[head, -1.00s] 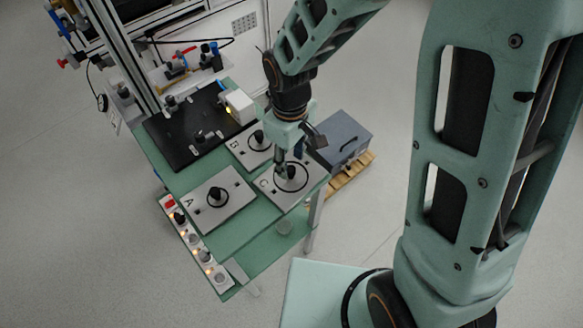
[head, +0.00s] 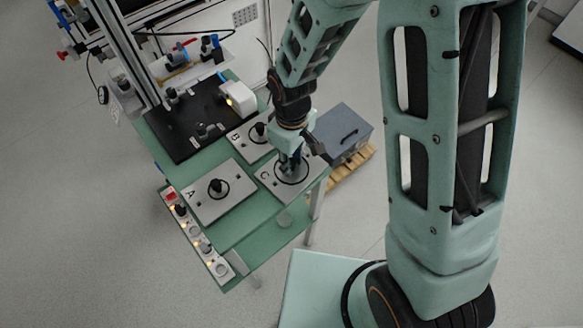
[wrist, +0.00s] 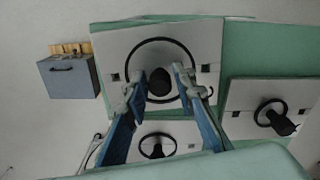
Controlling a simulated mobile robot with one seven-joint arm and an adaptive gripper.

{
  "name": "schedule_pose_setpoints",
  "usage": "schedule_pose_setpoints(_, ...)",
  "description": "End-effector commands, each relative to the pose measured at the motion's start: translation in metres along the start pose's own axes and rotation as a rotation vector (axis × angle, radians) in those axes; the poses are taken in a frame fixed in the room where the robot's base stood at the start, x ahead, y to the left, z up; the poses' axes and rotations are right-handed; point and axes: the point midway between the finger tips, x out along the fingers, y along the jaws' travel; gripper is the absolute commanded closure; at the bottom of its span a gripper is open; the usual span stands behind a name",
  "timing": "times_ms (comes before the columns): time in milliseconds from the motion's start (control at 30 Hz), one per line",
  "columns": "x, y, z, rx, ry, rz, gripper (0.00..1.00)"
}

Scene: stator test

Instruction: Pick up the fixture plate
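Three light grey fixture plates with black knobs and black rings lie on the green table (head: 262,232). They are plate A (head: 232,203), plate B (head: 243,138) and plate C (head: 265,178). My gripper (head: 288,168) is low over plate C. In the wrist view plate C (wrist: 205,50) is closest, and my gripper (wrist: 160,78) points at it with two blue-and-grey fingers spread. The knob of plate C (wrist: 158,84) shows between the fingertips, with gaps on both sides. Contact depth cannot be judged. Plate B (wrist: 185,130) and plate A (wrist: 300,95) also show there.
A black board (head: 180,140) and a white device (head: 238,98) stand behind the plates. A strip of buttons (head: 203,243) runs along the table's front left edge. A grey box (head: 342,132) rests on a wooden pallet (head: 350,168) beyond the table's right side.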

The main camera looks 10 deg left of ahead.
Motion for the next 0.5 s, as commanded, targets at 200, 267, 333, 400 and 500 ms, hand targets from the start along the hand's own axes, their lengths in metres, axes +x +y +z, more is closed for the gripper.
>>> schedule_pose_setpoints(200,-0.0002,0.0001,0.0000,0.000,0.000,0.000,1.00)
schedule_pose_setpoints(267,-0.0002,0.0001,0.0000,0.000,0.000,0.000,1.00)
schedule_pose_setpoints(333,-0.0002,0.0001,0.0000,0.000,0.000,0.000,1.00)
schedule_pose_setpoints(400,-0.0003,0.0001,-0.0001,0.000,0.000,0.000,1.00)
schedule_pose_setpoints(500,-0.0010,0.0005,-0.0007,0.000,0.002,0.001,1.00)
